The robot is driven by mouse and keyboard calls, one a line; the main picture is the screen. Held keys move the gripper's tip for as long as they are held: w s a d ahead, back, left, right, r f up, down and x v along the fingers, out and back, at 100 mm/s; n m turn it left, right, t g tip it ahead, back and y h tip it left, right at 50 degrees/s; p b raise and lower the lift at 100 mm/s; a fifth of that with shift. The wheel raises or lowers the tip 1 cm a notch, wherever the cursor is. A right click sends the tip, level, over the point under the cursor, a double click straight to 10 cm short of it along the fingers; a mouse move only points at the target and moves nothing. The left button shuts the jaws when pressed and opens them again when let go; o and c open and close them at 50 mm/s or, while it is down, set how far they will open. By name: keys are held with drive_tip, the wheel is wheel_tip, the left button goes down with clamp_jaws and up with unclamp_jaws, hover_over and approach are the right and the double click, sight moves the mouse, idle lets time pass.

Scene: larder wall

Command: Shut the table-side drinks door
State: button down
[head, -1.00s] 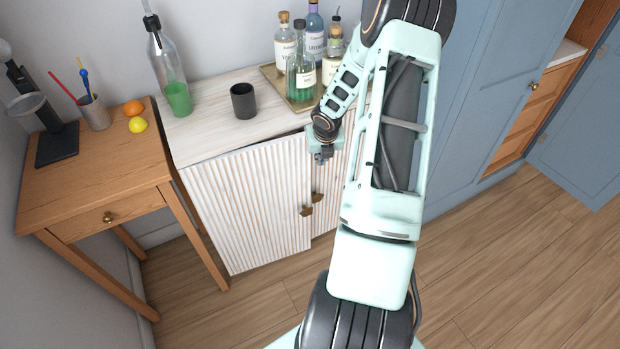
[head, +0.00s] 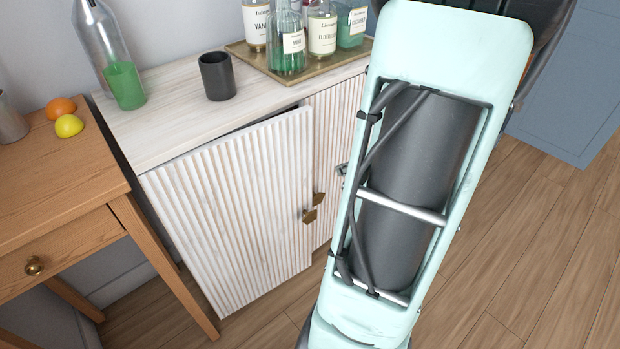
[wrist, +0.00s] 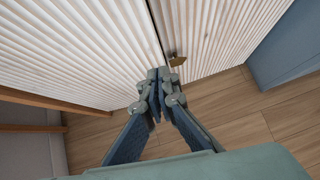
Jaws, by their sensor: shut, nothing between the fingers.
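The table-side drinks door (head: 235,200) is the left fluted white door of the cabinet. It stands slightly ajar, with a dark gap under the cabinet top and its free right edge out in front of the right door (head: 330,125). In the wrist view the door (wrist: 75,50) fills the upper left. My gripper (wrist: 159,73) is shut and empty, its fingertips appearing near the door's free edge; I cannot tell whether they touch. In the head view my arm hides most of the gripper.
A wooden table (head: 60,185) with fruit is close on the left. The floor (head: 530,240) on the right is clear.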

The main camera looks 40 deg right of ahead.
drive_tip(key=a, duration=0.1)
drive_tip(key=b, duration=0.4)
approach(309, 169)
wheel_tip(309, 169, down, 4)
drive_tip(key=w, duration=0.2)
drive_tip(key=shift+w+f, duration=0.1)
drive_tip(key=shift+w, duration=0.25)
drive_tip(key=shift+w+d, duration=0.1)
drive_tip(key=shift+w, duration=0.5)
